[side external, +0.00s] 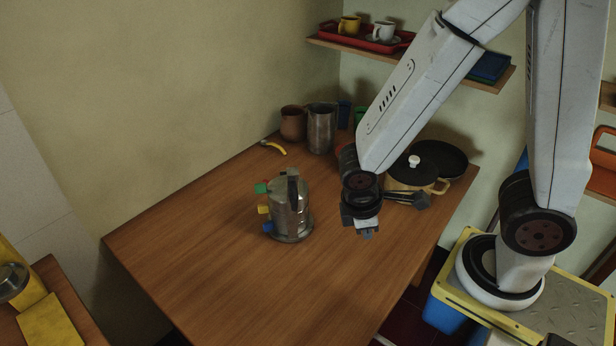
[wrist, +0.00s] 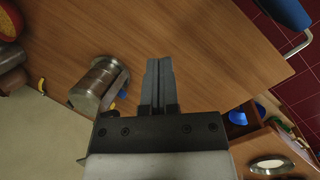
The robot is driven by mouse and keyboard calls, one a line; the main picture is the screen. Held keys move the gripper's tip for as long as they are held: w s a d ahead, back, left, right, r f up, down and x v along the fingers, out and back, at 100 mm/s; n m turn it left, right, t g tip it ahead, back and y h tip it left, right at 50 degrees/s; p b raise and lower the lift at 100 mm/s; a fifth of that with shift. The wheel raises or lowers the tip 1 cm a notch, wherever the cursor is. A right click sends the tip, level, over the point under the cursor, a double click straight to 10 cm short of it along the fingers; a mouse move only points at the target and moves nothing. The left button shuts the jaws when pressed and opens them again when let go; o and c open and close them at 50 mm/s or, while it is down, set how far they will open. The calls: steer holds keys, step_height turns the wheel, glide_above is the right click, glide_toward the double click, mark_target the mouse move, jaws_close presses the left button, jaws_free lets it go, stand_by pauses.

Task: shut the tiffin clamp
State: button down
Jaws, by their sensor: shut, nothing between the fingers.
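The steel tiffin (side external: 291,215) stands upright on the wooden table, with green, yellow and blue tabs on its left side. A dark upright strap, perhaps part of the clamp (side external: 292,190), runs at its top and front; I cannot tell whether the clamp is open or shut. My gripper (side external: 367,234) is to the right of the tiffin, apart from it and pointing down. In the wrist view the tiffin (wrist: 92,88) lies left of my gripper (wrist: 158,62), whose fingers are together and empty. The tiffin's tabs are mostly hidden there.
A steel pitcher (side external: 321,130), a brown mug (side external: 293,123) and a yellow curved thing (side external: 274,147) stand or lie at the back. A yellow pot (side external: 410,177) with a dark lid is behind my gripper. The front of the table (side external: 260,290) is clear.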

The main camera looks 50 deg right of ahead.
steer(key=w+a+n+t+h, duration=0.1)
steer(key=a+n+t, duration=0.3)
steer(key=n, duration=0.7)
steer(key=w+a+n+t+h, duration=0.2)
steer(key=a+n+t, duration=0.3)
steer(key=n+t, duration=0.3)
steer(key=n, duration=0.3)
steer(key=shift+f+n+h, duration=0.4)
steer(key=shift+w, duration=0.15)
glide_toward(295, 207)
steer(key=shift+f, duration=1.7)
steer(key=shift+w+d+r, duration=0.1)
steer(key=shift+w+d, duration=0.4)
steer(key=shift+w, duration=0.3)
steer(key=shift+w+d+r, duration=0.1)
steer(key=shift+w+d, duration=0.45)
steer(key=shift+w, duration=0.3)
steer(key=shift+w+d+r, duration=0.15)
steer(key=shift+w+d, duration=0.35)
steer(key=shift+w, duration=0.3)
